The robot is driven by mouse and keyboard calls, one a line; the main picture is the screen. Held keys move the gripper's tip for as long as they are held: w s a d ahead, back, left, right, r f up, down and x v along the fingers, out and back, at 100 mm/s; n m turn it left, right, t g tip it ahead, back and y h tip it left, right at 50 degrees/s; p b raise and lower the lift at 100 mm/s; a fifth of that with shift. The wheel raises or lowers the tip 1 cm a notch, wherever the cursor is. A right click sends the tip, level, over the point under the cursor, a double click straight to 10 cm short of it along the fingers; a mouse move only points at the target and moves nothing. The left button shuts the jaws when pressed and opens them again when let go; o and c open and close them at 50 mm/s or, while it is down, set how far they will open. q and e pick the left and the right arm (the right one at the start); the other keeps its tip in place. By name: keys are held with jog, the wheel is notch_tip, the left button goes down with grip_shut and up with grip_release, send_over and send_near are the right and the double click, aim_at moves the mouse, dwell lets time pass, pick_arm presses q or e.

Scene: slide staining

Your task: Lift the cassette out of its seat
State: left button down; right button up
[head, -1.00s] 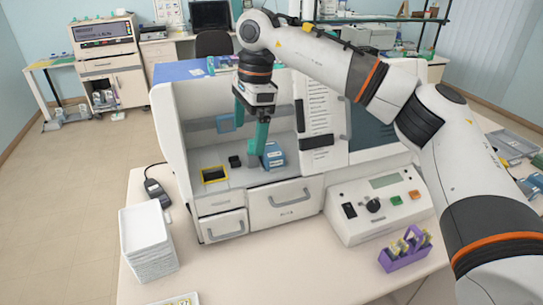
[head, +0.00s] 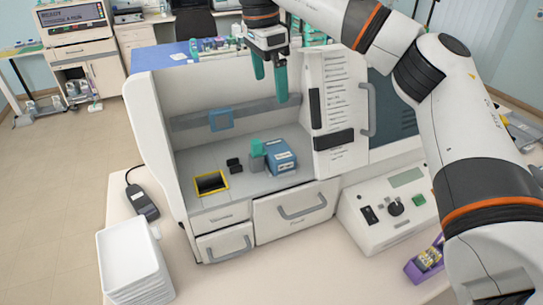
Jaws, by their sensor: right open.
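A blue cassette-like box (head: 283,160) with a white label sits on the floor of the open white machine (head: 155,140). A small grey-green block (head: 257,160) with a teal top stands against its left side; I cannot tell whether it is part of the box. A black recess with a yellow frame (head: 211,183) lies to the left. My right gripper (head: 269,88), with teal fingers, is open and empty, well above the box and pointing down. My left gripper is not in view.
A small black block (head: 234,165) stands between the recess and the box. A white door (head: 338,105) and control panel (head: 390,207) are on the right. A stack of white trays (head: 133,255) and a dark handheld device (head: 143,202) are at the left. A purple rack (head: 425,262) is partly hidden by my arm.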

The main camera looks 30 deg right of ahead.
notch_tip(320, 180, down, 6)
jog(key=b, duration=0.5)
send_over(279, 149)
jog(key=a, duration=0.2)
jog(key=f, duration=0.6)
jog(key=shift+w+d+f, duration=0.2)
jog(key=shift+d+f, duration=0.05)
jog(key=shift+f, duration=0.05)
jog(key=shift+s+d+f+p, duration=0.15)
jog(key=shift+d+f+p, duration=0.05)
jog(key=shift+f+p, duration=0.45)
jog(key=f+p, duration=0.1)
jog(key=f, duration=0.2)
jog(key=shift+s+d+f+p, duration=0.15)
jog(key=shift+d+p, duration=0.25)
jog(key=shift+f, duration=0.35)
jog(key=shift+c, duration=0.8)
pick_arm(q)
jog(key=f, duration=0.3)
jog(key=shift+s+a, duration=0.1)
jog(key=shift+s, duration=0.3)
pick_arm(e)
jog(key=shift+r, duration=0.1)
jog(key=c, duration=1)
